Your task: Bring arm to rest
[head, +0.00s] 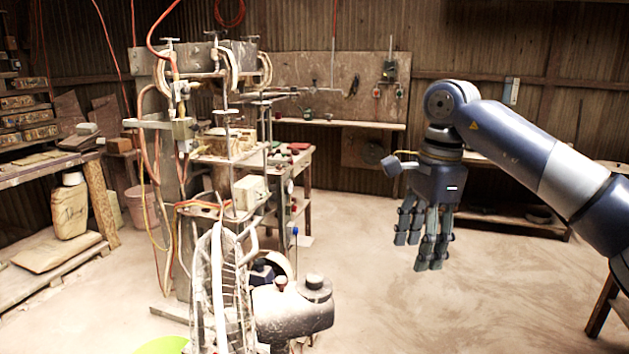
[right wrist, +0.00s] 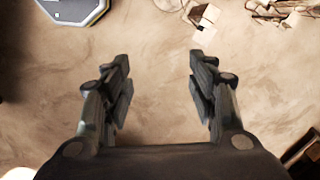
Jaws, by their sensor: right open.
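My right arm comes in from the right in the head view. Its gripper (head: 426,235) hangs with the fingers pointing down, in the air over bare floor. In the right wrist view the same gripper (right wrist: 160,85) has its fingers spread well apart, with only dusty floor between them. It is open and empty and touches nothing. My left gripper does not show in either view.
A tile press with clamps, hoses and a fan-like wire guard (head: 220,290) stands left of my right gripper. A wooden shelf (head: 340,124) runs along the back wall. Left shelves hold boxes (head: 25,118). The floor (head: 400,310) below the gripper is clear.

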